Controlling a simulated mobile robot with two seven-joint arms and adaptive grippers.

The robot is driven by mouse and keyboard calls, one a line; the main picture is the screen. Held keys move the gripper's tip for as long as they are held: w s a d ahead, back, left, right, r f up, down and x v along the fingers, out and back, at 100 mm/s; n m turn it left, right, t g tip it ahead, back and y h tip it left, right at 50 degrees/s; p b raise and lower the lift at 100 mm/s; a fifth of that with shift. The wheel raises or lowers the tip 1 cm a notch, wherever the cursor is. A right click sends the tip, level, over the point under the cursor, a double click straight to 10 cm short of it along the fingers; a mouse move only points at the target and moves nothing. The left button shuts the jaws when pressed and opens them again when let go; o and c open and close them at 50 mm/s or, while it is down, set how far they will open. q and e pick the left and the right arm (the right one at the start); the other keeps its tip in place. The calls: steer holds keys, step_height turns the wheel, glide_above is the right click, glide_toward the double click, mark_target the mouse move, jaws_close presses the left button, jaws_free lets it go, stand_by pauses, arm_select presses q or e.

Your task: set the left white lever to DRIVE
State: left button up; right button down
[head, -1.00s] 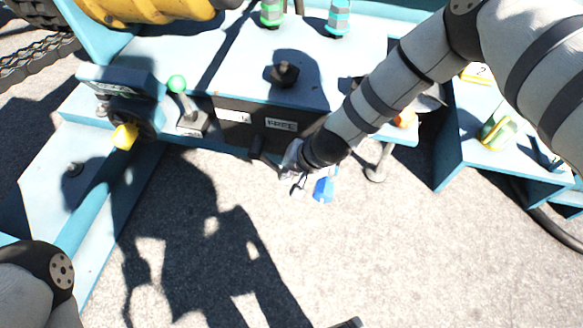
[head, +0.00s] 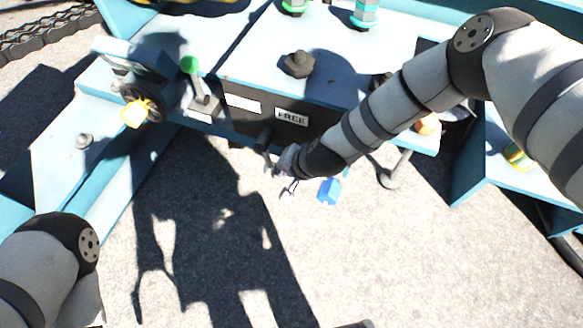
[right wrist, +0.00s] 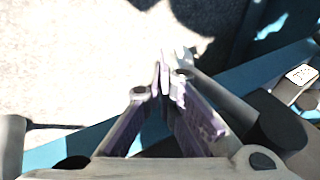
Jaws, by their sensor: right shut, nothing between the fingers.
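A lever (head: 264,139) sticks out from the front of the dark panel (head: 240,124), between a white plate (head: 243,103) and a plate reading FREE (head: 292,117). It looks dark in the shade. The right wrist view shows a grey rod (right wrist: 222,95) running from a dark hub toward a whitish end, beside my fingers. My right gripper (head: 290,186) is shut and empty, just below and right of the lever in the head view. Its purple fingers also show in the wrist view (right wrist: 163,76); I cannot tell whether they touch the rod. My left gripper is out of view.
A green-knobbed lever (head: 191,66) and a yellow-handled wheel (head: 136,112) are to the left. A grey lever (head: 394,172) with a round end hangs to the right. A blue block-like thing (head: 329,191) is beside my right gripper. Open ground lies in front.

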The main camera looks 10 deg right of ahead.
mark_target(268, 169)
steer(key=shift+w+a+f+y+b, duration=0.15)
steer(key=shift+w+a+f+b, duration=0.1)
steer(key=shift+a+f+b, duration=0.15)
steer(key=shift+w+a+f+y+b, duration=0.15)
steer(key=shift+w+a+f+b, duration=0.1)
steer(key=shift+a+f, duration=0.2)
steer(key=shift+w+a+f+t+y+b, duration=0.15)
steer(key=shift+w+a+t+y+b, duration=0.3)
steer(key=shift+t+y, duration=0.2)
steer(key=shift+w+a+y+b, duration=0.25)
steer(key=shift+a+b, duration=0.1)
steer(key=shift+a, duration=0.1)
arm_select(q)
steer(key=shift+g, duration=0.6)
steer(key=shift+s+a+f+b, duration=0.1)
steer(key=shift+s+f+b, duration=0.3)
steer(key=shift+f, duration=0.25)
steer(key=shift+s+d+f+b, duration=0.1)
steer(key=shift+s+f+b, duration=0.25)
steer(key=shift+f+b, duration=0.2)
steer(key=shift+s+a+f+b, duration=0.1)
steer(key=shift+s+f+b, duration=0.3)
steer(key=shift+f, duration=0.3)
arm_select(e)
steer(key=shift+w+a+r+t+y, duration=0.25)
steer(key=shift+w+a+t+y, duration=0.15)
steer(key=shift+a, duration=0.3)
steer(key=shift+w+a+r+t+y, duration=0.25)
steer(key=shift+w+a, duration=0.25)
steer(key=shift+a, duration=0.15)
